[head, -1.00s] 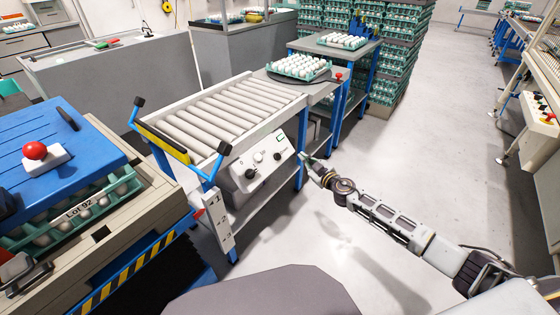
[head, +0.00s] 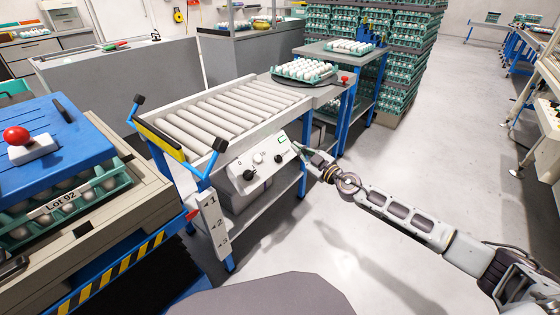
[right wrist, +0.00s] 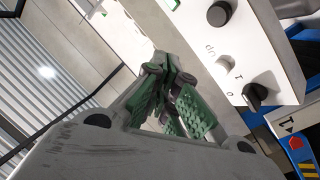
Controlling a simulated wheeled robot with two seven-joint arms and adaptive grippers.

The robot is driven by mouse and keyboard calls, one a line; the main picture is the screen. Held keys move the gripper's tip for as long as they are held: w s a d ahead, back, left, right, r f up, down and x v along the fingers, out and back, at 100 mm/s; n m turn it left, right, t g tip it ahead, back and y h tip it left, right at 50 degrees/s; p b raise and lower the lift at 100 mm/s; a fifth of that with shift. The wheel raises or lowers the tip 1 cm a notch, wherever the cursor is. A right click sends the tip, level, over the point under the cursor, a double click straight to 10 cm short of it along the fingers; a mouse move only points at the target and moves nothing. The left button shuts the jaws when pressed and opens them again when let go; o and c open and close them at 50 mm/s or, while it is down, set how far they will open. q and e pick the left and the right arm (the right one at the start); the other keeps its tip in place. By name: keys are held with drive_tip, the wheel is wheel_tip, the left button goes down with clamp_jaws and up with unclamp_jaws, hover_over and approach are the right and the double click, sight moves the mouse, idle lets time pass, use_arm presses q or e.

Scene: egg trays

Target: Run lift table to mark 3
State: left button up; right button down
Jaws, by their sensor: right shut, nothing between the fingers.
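The lift table (head: 125,268), with a yellow-and-black striped edge, stands at the left. A plate with marks 1, 2 and 3 (head: 215,225) hangs at the conveyor's near corner. A red pointer (head: 192,214) sits beside its upper part; in the right wrist view red shows just below mark 1 (right wrist: 290,126). The control panel (head: 262,163) has black knobs and a pale button; a knob (right wrist: 255,95) with I and 0 beside it shows close up. My right gripper (head: 298,149) is shut and empty, just off the panel's right end. My left gripper is out of view.
A roller conveyor (head: 222,115) stands above the panel. A blue lid (head: 45,135) with a red button (head: 16,136) and an egg tray labelled Lot 92 (head: 64,201) are on the lift table. Egg stacks stand behind; the floor at the right is clear.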

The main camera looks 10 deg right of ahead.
sight(278, 159)
drive_tip(key=shift+w+f, duration=0.1)
idle(0.3)
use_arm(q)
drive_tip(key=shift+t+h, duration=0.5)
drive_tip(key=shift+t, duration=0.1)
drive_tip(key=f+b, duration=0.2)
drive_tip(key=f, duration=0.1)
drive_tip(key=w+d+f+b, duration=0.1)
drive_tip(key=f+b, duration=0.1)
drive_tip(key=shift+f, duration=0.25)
use_arm(e)
drive_tip(key=w+a+f, duration=0.4)
drive_tip(key=w+f, duration=0.1)
drive_tip(key=shift+f, duration=0.35)
use_arm(q)
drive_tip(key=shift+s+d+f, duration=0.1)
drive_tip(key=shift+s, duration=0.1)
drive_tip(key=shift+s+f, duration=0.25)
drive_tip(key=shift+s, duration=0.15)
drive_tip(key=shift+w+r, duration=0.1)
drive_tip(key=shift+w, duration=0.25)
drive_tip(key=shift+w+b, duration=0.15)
drive_tip(key=shift+b, duration=0.15)
use_arm(e)
drive_tip(key=shift+w+a+f, duration=0.1)
drive_tip(key=shift+f, duration=0.05)
